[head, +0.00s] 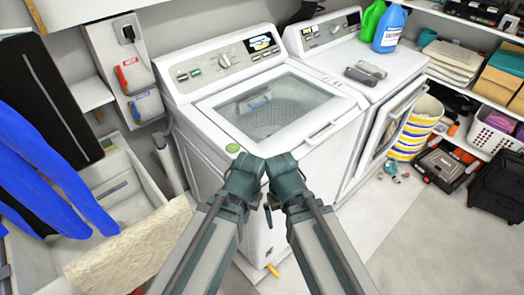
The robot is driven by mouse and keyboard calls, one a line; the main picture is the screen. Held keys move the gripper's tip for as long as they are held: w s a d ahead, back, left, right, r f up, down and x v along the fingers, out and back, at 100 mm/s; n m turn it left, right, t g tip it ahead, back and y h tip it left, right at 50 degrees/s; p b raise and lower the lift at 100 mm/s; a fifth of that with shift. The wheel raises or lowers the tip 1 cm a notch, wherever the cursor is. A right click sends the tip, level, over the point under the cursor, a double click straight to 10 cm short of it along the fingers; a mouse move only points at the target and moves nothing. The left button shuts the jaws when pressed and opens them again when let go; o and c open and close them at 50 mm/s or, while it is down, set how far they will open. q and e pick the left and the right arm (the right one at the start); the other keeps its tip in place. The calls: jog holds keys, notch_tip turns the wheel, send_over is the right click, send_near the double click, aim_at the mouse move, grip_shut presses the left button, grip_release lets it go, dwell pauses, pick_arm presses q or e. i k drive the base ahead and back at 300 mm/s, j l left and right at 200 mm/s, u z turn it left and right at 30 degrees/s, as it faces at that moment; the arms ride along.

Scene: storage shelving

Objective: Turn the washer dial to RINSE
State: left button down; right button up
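The white top-loading washer (208,150) stands in the middle, its glass lid (268,104) closed. Its round silver dial (224,60) sits on the sloped back panel, left of a lit display (260,43). The dial's labels and pointer are too small to read. My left gripper (242,178) and my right gripper (285,174) are side by side in front of the washer's front edge, well short of the dial. Their fingers cannot be made out, and nothing is seen held.
A dryer (385,58) with its front door open stands to the right, holding detergent bottles (389,28) and grey items (365,74). Shelves (485,50) line the right. The space above the washer is clear.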

aim_at(224, 61)
jog(key=i+l, duration=0.15)
jog(key=l, duration=0.15)
jog(key=i+l+u, duration=0.1)
jog(key=l, duration=0.25)
jog(key=i+l, duration=0.15)
jog(key=l, duration=0.15)
jog(key=i+l+u, duration=0.1)
jog(key=l, duration=0.25)
jog(key=i+l, duration=0.15)
jog(key=l, duration=0.2)
jog(key=u, duration=0.05)
